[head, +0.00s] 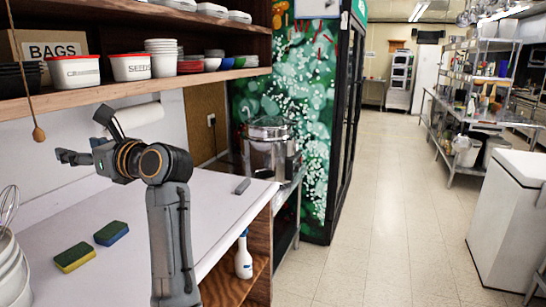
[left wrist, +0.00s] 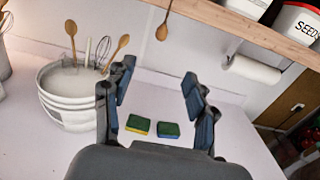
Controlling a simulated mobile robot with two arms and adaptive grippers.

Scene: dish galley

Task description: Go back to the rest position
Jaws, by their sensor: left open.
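My left gripper (head: 62,157) is raised above the white counter (head: 215,198), pointing left toward the wall. In the left wrist view its two fingers (left wrist: 158,84) stand wide apart with nothing between them. Below it, two sponges lie flat and apart on the counter. One is yellow and green (head: 75,257) and also shows in the left wrist view (left wrist: 138,125). The other is blue and green (head: 111,233), seen there too (left wrist: 169,129). The gripper touches neither. My right gripper is not in view.
A shelf (head: 110,98) with tubs and bowls runs above the gripper, and a wooden spoon (head: 38,133) hangs from it. A white bucket with utensils (left wrist: 70,95) stands on the counter. A steel pot (head: 270,150) stands beyond. The aisle floor (head: 385,210) is clear, with a white chest (head: 510,215) at right.

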